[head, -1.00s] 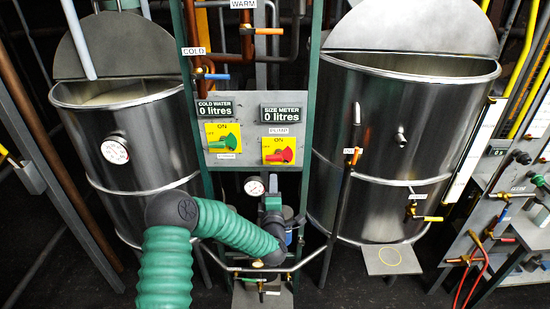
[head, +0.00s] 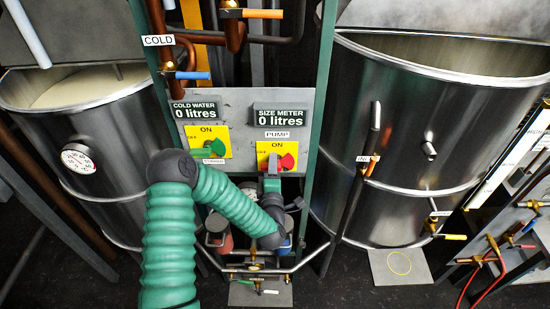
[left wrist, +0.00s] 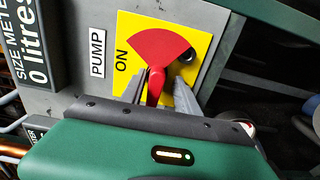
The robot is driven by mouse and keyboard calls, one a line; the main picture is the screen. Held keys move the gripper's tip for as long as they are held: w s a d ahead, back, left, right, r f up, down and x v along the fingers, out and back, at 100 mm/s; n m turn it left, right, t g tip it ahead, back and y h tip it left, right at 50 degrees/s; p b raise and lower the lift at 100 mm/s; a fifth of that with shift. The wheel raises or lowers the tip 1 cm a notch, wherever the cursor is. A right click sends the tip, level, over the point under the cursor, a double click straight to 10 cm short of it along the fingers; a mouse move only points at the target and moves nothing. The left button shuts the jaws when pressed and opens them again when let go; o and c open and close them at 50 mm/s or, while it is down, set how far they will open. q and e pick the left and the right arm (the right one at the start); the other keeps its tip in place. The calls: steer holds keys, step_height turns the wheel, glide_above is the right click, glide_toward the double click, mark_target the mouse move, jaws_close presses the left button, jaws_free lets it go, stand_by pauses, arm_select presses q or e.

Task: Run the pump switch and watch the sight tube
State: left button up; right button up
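The pump switch (head: 287,162) is a red knob on a yellow plate below the pump label and the size meter, which reads 0 litres. In the left wrist view the red switch (left wrist: 159,50) has a broad fan top and a narrow handle pointing down, not toward the word ON at left. My left gripper (left wrist: 160,90) has its fingers on either side of this handle, with a gap visible on the right. It covers part of the switch in the head view (head: 271,168). A pale strip (head: 512,165) beside the right tank may be the sight tube. My right gripper is out of view.
A green stirrer switch (head: 209,149) and the cold water meter (head: 195,110) are left of the pump switch. Steel tanks stand at left (head: 130,160) and right (head: 400,130). A green post (head: 318,110) and a blue-handled valve (head: 190,76) stand close to the panel.

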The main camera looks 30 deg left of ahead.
arm_select(q)
steer(key=shift+s+r, duration=0.3)
steer(key=shift+s, duration=0.2)
steer(key=shift+s+r, duration=0.1)
steer(key=shift+s, duration=0.1)
steer(key=shift+c, duration=1.3)
steer(key=shift+d, duration=0.2)
steer(key=shift+c, duration=1.3)
steer(key=shift+w+d, duration=0.1)
steer(key=shift+w, duration=0.1)
jaws_close()
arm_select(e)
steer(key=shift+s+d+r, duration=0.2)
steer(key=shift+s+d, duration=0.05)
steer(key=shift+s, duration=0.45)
